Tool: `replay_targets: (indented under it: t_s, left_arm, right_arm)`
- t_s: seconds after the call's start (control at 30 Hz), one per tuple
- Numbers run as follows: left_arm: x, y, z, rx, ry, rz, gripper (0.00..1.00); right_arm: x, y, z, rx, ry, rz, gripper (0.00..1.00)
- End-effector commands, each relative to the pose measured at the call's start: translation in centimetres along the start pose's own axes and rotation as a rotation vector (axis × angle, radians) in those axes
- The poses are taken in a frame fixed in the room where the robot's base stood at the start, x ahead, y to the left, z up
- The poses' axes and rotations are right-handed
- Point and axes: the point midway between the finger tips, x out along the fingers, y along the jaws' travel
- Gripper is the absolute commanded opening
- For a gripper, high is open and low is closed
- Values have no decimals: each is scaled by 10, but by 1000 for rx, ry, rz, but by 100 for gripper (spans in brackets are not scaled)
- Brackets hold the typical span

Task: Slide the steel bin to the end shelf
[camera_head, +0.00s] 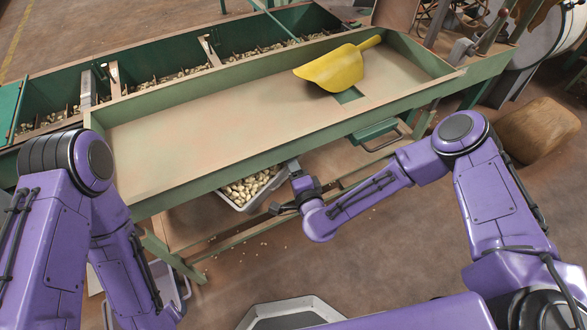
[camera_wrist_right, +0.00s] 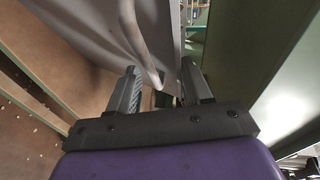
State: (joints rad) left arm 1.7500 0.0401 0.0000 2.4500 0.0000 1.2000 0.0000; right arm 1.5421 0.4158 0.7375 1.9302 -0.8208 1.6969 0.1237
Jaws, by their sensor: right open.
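The steel bin (camera_head: 232,200) is grey, filled with pale nuts, and sits under the green-framed table, partly hidden by the tabletop. My right gripper (camera_head: 293,176) is at the bin's right end, just below the table edge. In the right wrist view, my right gripper (camera_wrist_right: 160,88) is open, with the bin's curved grey handle (camera_wrist_right: 142,45) between its two fingers. The bin's grey wall (camera_wrist_right: 90,30) is just beyond. I cannot tell whether the fingers touch the handle. My left arm hangs at the left; its gripper is out of view. I cannot tell which shelf is the end shelf.
The table (camera_head: 200,145) carries a yellow scoop (camera_head: 336,68). Green hoppers (camera_head: 150,75) with nuts stand behind. Another grey bin (camera_head: 170,283) is at lower left, partly behind my left arm. A green drawer handle (camera_head: 380,138) hangs under the table. Floor at front is open.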

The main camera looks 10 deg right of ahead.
Motion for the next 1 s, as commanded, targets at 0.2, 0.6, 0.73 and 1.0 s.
replay_targets:
  t_s: [0.2, 0.6, 0.73, 1.0]
  left_arm:
    - [0, 0, 0, 0, 0, 0, 0]
    - [4, 0, 2, 0, 0, 0, 0]
    - [8, 1, 3, 0, 0, 0, 0]
    - [13, 1, 5, 0, 0, 0, 0]
  right_arm:
    - [0, 1, 1, 3, -1, 1, 0]
    - [2, 1, 13, 5, -6, 1, 0]
    - [4, 0, 28, 5, -10, 2, 0]
    - [7, -2, 52, 2, -6, 7, 0]
